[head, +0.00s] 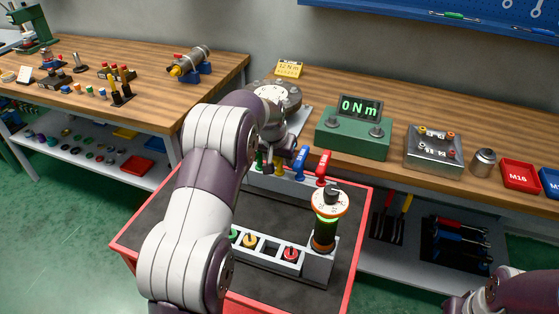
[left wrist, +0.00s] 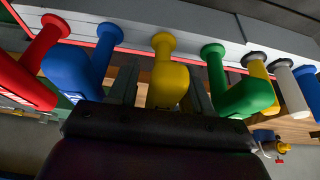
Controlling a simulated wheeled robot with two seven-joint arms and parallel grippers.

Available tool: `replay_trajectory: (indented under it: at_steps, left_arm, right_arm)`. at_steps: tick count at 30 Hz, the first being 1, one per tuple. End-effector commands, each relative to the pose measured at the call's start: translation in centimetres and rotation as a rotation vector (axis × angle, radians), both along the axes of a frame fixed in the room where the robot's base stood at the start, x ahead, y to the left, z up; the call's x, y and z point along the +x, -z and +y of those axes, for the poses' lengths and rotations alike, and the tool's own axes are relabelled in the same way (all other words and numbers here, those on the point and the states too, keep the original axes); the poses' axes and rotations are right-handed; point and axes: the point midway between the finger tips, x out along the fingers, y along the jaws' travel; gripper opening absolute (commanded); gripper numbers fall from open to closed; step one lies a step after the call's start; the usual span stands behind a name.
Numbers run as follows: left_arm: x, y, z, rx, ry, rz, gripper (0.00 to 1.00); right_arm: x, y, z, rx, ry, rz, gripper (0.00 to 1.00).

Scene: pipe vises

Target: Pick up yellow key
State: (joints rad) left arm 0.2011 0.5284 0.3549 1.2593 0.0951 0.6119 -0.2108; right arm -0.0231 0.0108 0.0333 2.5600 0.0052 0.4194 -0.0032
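The yellow key (left wrist: 166,75) stands in the pale rack between the blue key (left wrist: 78,72) and the green key (left wrist: 243,95) in the left wrist view. My left gripper (left wrist: 162,88) is open, with one finger on each side of the yellow key and small gaps visible. In the head view my left gripper (head: 272,150) is over the back rack of a red-edged cart and hides most of the yellow key. The green key (head: 259,160), blue key (head: 301,160) and red key (head: 323,166) show around it. Only part of my right arm shows, at the lower right.
The cart (head: 130,250) also holds a front rack (head: 315,268) with coloured plugs and a dark post with an orange-white dial (head: 330,203). Behind it, the bench carries a green torque display (head: 353,133) and a metal box (head: 433,150). The cart's dark mat is mostly clear.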

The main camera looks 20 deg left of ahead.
Motion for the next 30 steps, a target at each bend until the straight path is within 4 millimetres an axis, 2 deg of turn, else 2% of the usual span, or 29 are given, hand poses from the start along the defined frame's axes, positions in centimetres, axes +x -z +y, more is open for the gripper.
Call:
replay_trajectory:
  at_steps: [1, 4, 11, 14, 24, 30]
  left_arm:
    - [0.0, 0.0, 0.0, 0.000, 0.000, 0.000, 0.31]
    - [0.0, 0.0, 0.0, 0.000, 0.000, 0.000, 0.00]
    - [0.0, -0.1, 0.0, 0.000, 0.000, 0.000, 0.00]
    - [0.1, -0.8, 0.0, 0.000, 0.000, -0.003, 0.00]
    - [0.1, -8.6, 0.0, 0.000, 0.000, -0.003, 0.00]
    - [0.0, -10.1, 0.0, 0.000, 0.000, -0.001, 0.00]
  right_arm:
    - [0.0, 0.0, 0.0, 0.000, 0.000, 0.000, 0.43]
    - [0.0, 0.0, 0.0, 0.000, 0.000, 0.000, 0.43]
    - [0.0, 0.0, 0.0, 0.000, 0.000, 0.000, 0.43]
    - [0.0, 0.0, 0.0, 0.000, 0.000, 0.000, 0.43]
    - [0.0, -0.4, 0.0, 0.000, 0.000, 0.000, 0.43]
    - [0.0, -0.5, 0.0, 0.000, 0.000, 0.000, 0.43]
